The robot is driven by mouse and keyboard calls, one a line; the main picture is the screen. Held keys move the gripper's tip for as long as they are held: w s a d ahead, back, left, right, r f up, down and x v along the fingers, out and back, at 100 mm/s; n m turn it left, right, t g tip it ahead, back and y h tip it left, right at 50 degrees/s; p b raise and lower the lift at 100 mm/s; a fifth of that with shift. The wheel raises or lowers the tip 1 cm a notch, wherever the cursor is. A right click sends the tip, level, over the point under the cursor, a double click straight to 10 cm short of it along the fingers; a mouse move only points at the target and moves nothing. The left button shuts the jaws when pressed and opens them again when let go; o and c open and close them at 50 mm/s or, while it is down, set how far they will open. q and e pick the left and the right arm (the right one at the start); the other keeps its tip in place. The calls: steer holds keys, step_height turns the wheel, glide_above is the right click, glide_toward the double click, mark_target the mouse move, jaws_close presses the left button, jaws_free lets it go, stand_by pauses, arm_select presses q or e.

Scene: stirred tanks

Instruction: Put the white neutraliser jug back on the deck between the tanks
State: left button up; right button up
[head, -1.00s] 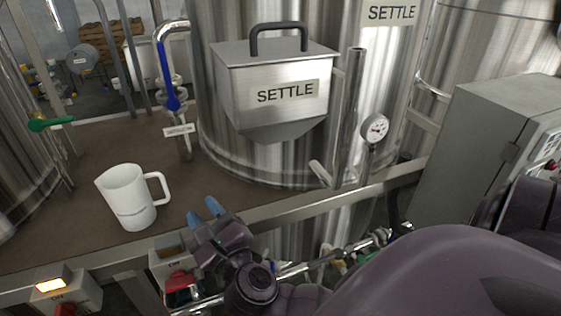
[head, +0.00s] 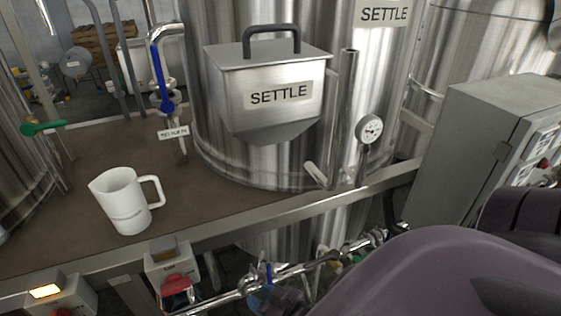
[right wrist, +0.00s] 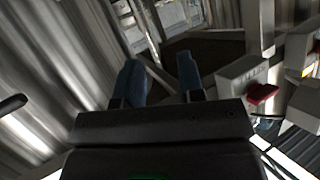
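The white neutraliser jug (head: 124,203) stands upright on the brown deck (head: 75,222), near its front edge, with its handle to the right. Nothing holds it. The jug cannot be made out there. My left gripper is not in view.
A blue-handled pipe (head: 160,75) and a green handle (head: 42,128) rise near the deck. Switch boxes (head: 172,262) hang on the front rail. A grey cabinet (head: 470,150) stands right.

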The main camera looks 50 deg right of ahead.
steer(key=s+d+f+n+g, duration=0.1)
steer(key=f, duration=0.1)
steer(key=s+d+f+n+g+h, duration=0.1)
steer(key=s+d+f, duration=0.1)
steer(key=shift+s+h, duration=0.1)
steer(key=shift+h, duration=0.2)
steer(key=shift+a, duration=0.1)
stand_by(0.9)
